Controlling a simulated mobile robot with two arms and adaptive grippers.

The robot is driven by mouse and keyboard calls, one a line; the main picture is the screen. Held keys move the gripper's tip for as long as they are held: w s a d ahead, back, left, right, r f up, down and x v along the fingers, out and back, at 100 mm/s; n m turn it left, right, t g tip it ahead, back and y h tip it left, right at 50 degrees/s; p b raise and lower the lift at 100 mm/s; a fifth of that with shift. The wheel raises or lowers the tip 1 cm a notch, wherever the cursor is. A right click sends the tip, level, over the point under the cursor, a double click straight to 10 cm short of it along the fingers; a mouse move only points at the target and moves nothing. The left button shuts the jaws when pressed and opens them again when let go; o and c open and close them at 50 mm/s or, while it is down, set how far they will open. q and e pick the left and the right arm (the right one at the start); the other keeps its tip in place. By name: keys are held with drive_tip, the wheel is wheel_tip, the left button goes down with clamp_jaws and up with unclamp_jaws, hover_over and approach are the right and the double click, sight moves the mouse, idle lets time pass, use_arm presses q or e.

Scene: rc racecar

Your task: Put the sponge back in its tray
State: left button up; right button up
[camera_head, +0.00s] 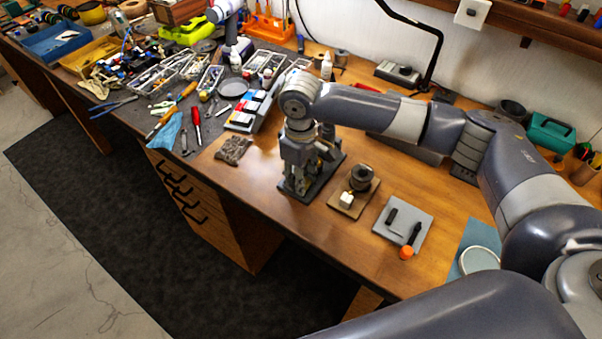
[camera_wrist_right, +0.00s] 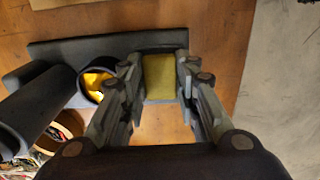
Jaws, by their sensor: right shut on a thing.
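The yellow sponge (camera_wrist_right: 165,75) shows in the right wrist view. My right gripper (camera_wrist_right: 161,88) is shut on it, with one finger at each side. A dark stand base (camera_wrist_right: 85,48), which seems to hold the sponge's tray, lies around and behind the sponge. I cannot tell whether the sponge rests in the tray or is held just above it. In the head view my right gripper (camera_head: 304,160) points down over the dark base (camera_head: 326,181), and the sponge is hidden there. My left gripper is not in view.
A dark tube holder (camera_wrist_right: 92,85) with yellow inside stands close left of the gripper. A wooden stand (camera_head: 340,207) and a grey tray (camera_head: 390,236) lie to the right on the bench. Tools and bins crowd the left. The front edge is near.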

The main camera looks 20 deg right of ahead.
drive_tip(key=shift+f, duration=0.15)
drive_tip(key=shift+s+f, duration=0.45)
drive_tip(key=shift+f, duration=0.1)
drive_tip(key=o, duration=0.6)
drive_tip(key=shift+a, duration=0.1)
drive_tip(key=shift+o, duration=0.2)
drive_tip(key=shift+w+r+b, duration=0.2)
drive_tip(key=shift+r+b, duration=0.1)
drive_tip(key=shift+r, duration=0.1)
wheel_tip(320, 180, up, 12)
drive_tip(key=b, duration=0.1)
drive_tip(key=shift+w+r+b, duration=0.25)
drive_tip(key=shift+b, duration=0.1)
